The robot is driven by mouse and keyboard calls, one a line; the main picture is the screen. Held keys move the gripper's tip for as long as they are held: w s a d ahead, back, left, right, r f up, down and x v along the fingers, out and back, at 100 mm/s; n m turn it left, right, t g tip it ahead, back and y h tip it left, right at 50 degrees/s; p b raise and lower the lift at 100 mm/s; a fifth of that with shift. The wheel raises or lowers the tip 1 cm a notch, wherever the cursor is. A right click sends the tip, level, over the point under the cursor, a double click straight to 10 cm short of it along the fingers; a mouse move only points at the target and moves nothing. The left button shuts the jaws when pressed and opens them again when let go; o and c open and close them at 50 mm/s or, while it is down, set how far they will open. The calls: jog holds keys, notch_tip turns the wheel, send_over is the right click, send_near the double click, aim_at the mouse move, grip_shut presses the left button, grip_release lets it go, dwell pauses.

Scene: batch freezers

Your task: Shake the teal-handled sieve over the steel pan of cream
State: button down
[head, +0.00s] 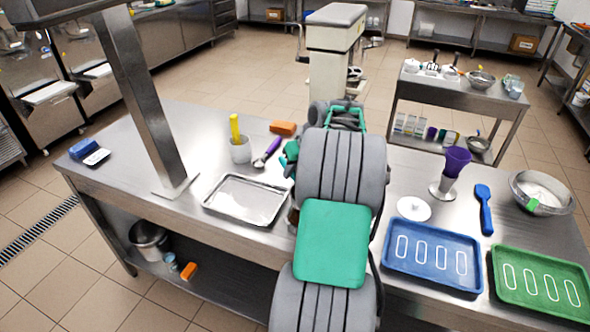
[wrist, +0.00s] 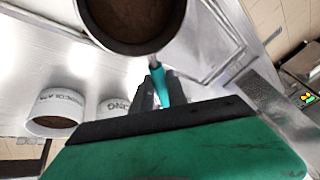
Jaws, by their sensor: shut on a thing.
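My gripper (wrist: 150,97) is shut on the teal handle (wrist: 159,80) of the sieve. The sieve's round cup (wrist: 135,45) is at the top of the wrist view, cut off by the frame edge, with brown powder inside. In the head view my arm hides the gripper and most or all of the sieve. A shallow rectangular steel pan (head: 207,205) with a pale inside lies on the table left of my arm. What seems to be its edge crosses the upper right of the wrist view. I cannot tell whether the sieve is over the pan.
Two white labelled tubs stand in the wrist view, one (wrist: 45,105) with brown contents. Around the pan are a grey cup (head: 240,153), a purple-handled scoop (head: 267,152) and an orange block (head: 283,127). Blue (head: 432,277) and green trays (head: 497,272) lie at right.

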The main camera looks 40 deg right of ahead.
jog(key=shift+s+a+f, duration=0.1)
jog(key=shift+s+a, duration=0.1)
jog(key=shift+a, duration=0.2)
jog(key=shift+d, duration=0.1)
